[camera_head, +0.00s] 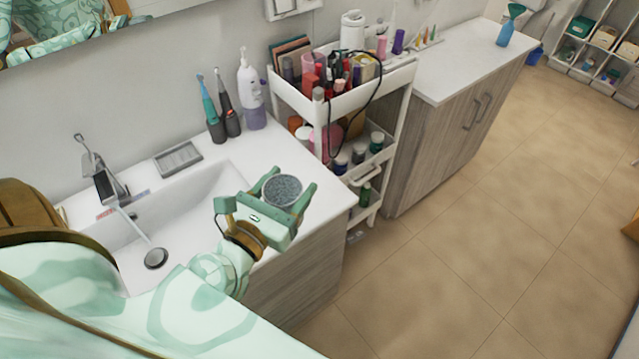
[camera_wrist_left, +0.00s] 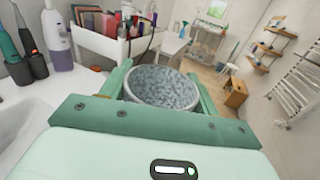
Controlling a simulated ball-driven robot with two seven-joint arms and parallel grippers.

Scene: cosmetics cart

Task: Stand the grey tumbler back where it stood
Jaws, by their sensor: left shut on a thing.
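The grey speckled tumbler (camera_head: 282,190) is between the fingers of my left gripper (camera_head: 287,188), which is shut on it. It looks upright with its open rim facing up, and no contents show inside. It also shows in the left wrist view (camera_wrist_left: 162,87), with a green finger on each side. In the head view it appears over the right part of the white sink counter (camera_head: 300,165), near the front edge. I cannot tell whether its base touches the counter. My right gripper is not in view.
The basin (camera_head: 175,215) lies left of the gripper, with a tap (camera_head: 105,180) and a soap dish (camera_head: 178,158) behind. Two electric toothbrushes (camera_head: 212,115) and a purple-white bottle (camera_head: 250,95) stand at the back. A full cosmetics cart (camera_head: 392,80) stands right of the counter.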

